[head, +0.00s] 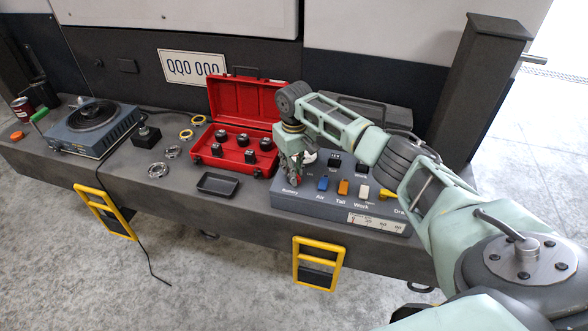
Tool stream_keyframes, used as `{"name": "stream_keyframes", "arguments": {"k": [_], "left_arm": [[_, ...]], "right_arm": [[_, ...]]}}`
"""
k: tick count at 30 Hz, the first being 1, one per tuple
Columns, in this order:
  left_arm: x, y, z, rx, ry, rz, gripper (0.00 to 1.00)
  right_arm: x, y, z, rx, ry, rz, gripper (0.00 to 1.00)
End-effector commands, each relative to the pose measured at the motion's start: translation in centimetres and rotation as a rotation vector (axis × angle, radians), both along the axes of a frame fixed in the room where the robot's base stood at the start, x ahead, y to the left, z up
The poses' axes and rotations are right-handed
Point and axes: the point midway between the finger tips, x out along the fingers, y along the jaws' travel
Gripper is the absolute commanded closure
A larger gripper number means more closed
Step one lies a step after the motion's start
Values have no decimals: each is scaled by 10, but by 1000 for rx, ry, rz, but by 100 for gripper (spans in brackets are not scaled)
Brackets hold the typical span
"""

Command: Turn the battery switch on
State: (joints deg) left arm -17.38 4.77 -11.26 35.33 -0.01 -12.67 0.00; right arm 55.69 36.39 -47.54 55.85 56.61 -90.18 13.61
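A grey-blue switch panel (285,202) with printed labels sits on the right part of the dark bench. The label "Battery" is at its left end. My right gripper (296,181) points down at this end, just above or at the battery switch. The gripper hides most of the battery switch, and its position cannot be read. A bit of red shows beside the fingertips. Whether the fingers touch the switch or are open or shut is unclear. My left gripper is out of view.
To the right on the panel stand a blue switch (323,184), an orange switch (343,187) and a white switch (363,191). Left of the panel are an open red case (238,121), a black tray (217,185) and several rings. A turntable-like device (93,127) stands far left.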

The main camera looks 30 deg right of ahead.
Motion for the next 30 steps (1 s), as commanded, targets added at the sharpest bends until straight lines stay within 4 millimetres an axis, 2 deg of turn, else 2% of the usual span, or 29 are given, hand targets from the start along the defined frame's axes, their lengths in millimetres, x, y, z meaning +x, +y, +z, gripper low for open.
{"name": "stream_keyframes", "arguments": {"k": [5, 17, 23, 30], "left_arm": [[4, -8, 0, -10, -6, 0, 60], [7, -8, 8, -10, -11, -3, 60], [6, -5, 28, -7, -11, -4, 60], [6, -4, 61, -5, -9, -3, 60]], "right_arm": [[0, 0, 0, 0, 0, 0, 100], [0, 0, 2, 0, 0, -27, 100], [0, 1, 5, 1, 2, -120, 100], [-1, 2, 7, 2, 4, -319, 100]]}}
